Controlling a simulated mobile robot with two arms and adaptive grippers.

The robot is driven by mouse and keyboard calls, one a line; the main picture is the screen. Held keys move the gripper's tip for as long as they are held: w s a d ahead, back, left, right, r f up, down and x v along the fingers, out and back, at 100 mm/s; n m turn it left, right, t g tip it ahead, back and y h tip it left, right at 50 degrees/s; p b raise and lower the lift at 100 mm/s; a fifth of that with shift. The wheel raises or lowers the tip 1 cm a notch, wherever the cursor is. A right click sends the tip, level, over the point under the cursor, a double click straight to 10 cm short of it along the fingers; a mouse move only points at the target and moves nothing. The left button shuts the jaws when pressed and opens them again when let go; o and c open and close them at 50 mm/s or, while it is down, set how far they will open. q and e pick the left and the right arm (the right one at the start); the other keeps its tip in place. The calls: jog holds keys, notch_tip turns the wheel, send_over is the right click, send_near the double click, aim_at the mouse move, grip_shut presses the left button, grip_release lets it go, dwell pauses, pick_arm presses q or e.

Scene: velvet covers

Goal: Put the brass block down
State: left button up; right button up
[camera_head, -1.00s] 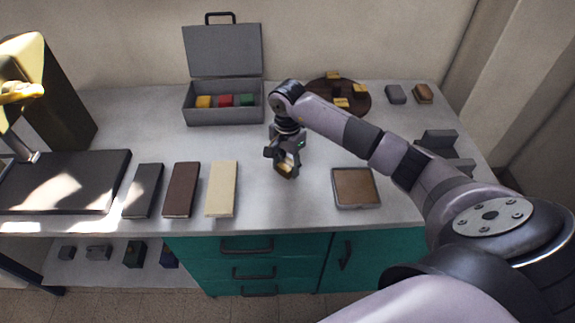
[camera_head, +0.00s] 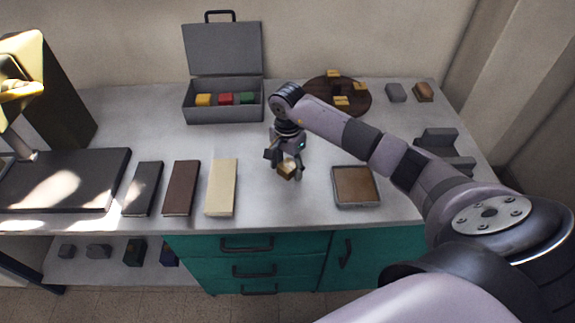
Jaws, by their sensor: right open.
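The brass block (camera_head: 287,172) is a small golden block on the grey worktop (camera_head: 290,215), between the cream slab and the brown square tray. My right gripper (camera_head: 286,169) is directly above it, pointing down, with its fingers spread on either side of the block. The fingers look apart from the block's sides. The gripper's body hides part of the block's top. My left gripper is not in view.
A cream slab (camera_head: 221,188), brown slab (camera_head: 181,188) and dark slab (camera_head: 144,188) lie left. A brown tray (camera_head: 356,203) is right. An open grey case (camera_head: 224,112) and round dark board (camera_head: 364,105) are behind. Bare worktop surrounds the block.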

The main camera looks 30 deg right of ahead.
aim_at(288, 166)
jog(key=shift+r, duration=0.1)
jog(key=shift+r, duration=0.25)
notch_tip(288, 166, up, 12)
jog(key=b, duration=0.2)
jog(key=shift+f, duration=0.15)
